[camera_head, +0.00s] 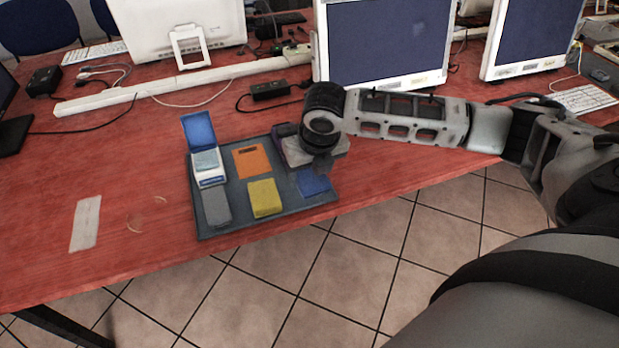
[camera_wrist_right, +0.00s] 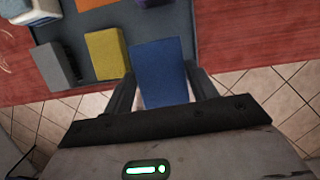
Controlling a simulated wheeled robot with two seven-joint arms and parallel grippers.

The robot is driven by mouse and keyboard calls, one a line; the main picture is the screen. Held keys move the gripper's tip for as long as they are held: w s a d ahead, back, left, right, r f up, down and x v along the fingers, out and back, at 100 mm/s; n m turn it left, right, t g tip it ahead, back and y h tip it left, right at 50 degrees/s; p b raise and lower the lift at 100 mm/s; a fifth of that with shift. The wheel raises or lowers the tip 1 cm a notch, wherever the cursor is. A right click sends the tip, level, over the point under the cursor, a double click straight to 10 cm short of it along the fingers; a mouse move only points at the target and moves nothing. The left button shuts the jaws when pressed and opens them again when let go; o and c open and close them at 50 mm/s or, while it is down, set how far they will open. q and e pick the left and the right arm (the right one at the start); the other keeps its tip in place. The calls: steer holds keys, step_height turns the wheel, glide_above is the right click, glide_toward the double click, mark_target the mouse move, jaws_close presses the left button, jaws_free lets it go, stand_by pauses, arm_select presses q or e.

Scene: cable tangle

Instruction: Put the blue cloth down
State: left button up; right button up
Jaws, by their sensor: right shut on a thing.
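The blue cloth (camera_wrist_right: 160,70) is a flat blue rectangle between the fingers of my right gripper (camera_wrist_right: 163,90) in the right wrist view. The gripper is shut on it. In the head view the blue cloth (camera_head: 313,183) shows at the front right corner of the dark tray (camera_head: 232,229), below my right gripper (camera_head: 318,165). I cannot tell whether the cloth touches the tray. My left gripper is not in either view.
The tray also holds an orange block (camera_head: 251,161), a yellow block (camera_head: 264,198), a grey block (camera_head: 216,206) and a white device with a raised blue lid (camera_head: 199,131). Monitors (camera_head: 385,45) and cables stand behind. The red table (camera_head: 130,180) is mostly clear to the left.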

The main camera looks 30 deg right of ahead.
mark_target(310, 170)
steer(key=w+f, duration=0.1)
steer(key=w+d+f, duration=0.1)
steer(key=f, duration=0.1)
steer(key=shift+w+d+f, duration=0.15)
steer(key=shift+d+f, duration=0.05)
steer(key=p+x, duration=0.1)
steer(key=x, duration=0.2)
steer(key=shift+s+f, duration=0.2)
steer(key=shift+s, duration=0.05)
steer(key=o, duration=0.9)
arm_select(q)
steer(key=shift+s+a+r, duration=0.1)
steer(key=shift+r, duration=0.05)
arm_select(e)
steer(key=shift+d, duration=0.1)
